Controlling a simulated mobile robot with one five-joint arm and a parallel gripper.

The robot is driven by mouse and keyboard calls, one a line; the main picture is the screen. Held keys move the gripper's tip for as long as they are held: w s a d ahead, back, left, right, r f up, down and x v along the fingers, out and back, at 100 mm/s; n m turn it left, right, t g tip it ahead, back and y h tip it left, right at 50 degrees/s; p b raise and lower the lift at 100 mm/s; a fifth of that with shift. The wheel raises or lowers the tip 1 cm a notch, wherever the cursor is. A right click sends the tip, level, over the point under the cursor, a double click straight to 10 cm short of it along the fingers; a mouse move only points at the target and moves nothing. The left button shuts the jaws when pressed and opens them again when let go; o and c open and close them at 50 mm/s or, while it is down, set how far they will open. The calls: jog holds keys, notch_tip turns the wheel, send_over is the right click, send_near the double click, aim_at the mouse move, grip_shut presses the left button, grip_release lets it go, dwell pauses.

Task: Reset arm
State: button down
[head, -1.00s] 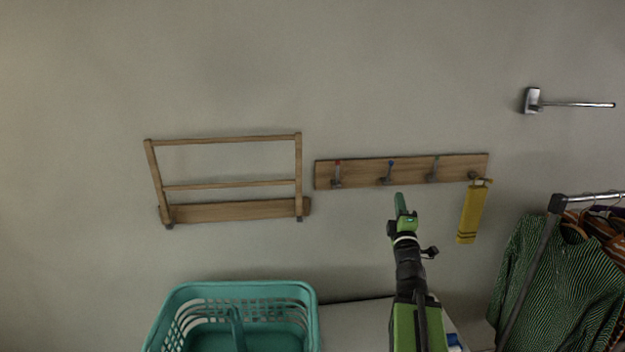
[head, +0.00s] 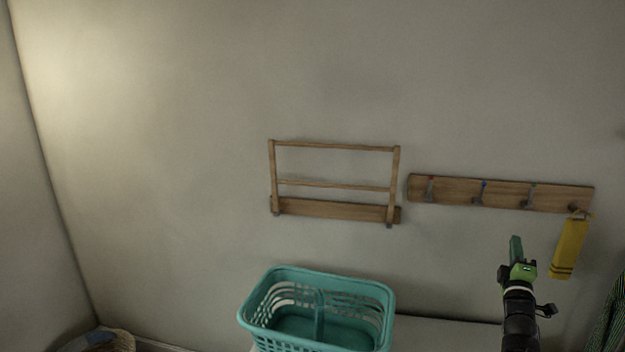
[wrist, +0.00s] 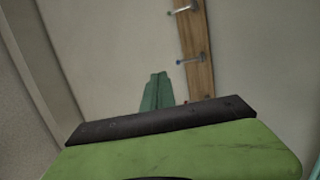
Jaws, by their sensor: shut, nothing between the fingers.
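My gripper (head: 516,250) is at the lower right of the head view, raised below the wooden hook rail, with its green fingers pointing up. The fingers are together and hold nothing. In the wrist view the closed green fingers (wrist: 156,92) show beyond the black and green gripper body. The wooden hook rail (wrist: 197,60) runs upright on the right side of that view. The fingers look apart from it, though the gap to the wall cannot be judged exactly.
A hook rail (head: 455,191) carries a yellow hanging item (head: 569,248) at its right end. A wooden wall rack (head: 335,210) hangs left of it. A teal basket (head: 375,288) stands below. A wicker item (head: 122,342) sits lower left. The upper wall is bare.

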jog(key=w+a+f+m+g+y+b, duration=0.1)
jog(key=a+f+m+g+y+b, duration=0.15)
jog(key=a+f, duration=0.55)
jog(key=w+a+f+m+g+y+b, duration=0.1)
jog(key=a+f+m+g+b, duration=0.25)
jog(key=f, duration=0.85)
jog(key=w+a+f+m+g+y+b, duration=0.2)
jog(key=a+f+g, duration=0.3)
jog(key=f, duration=0.6)
jog(key=s+a+f+m+g+y+b, duration=0.1)
jog(key=s+a+f+g, duration=0.2)
jog(key=a, duration=0.4)
jog(key=s+a+f+m+g+y+b, duration=0.1)
jog(key=s+a+f+g+b, duration=0.1)
jog(key=s+a+f, duration=0.4)
jog(key=s+a+f+m+g+y+b, duration=0.1)
jog(key=s+a+f+m+g, duration=0.1)
jog(key=s+a+f+g, duration=0.2)
jog(key=s+a, duration=0.3)
jog(key=a, duration=0.1)
jog(key=shift+a+f+y, duration=0.2)
jog(key=shift+a+y, duration=0.15)
jog(key=shift+s, duration=0.15)
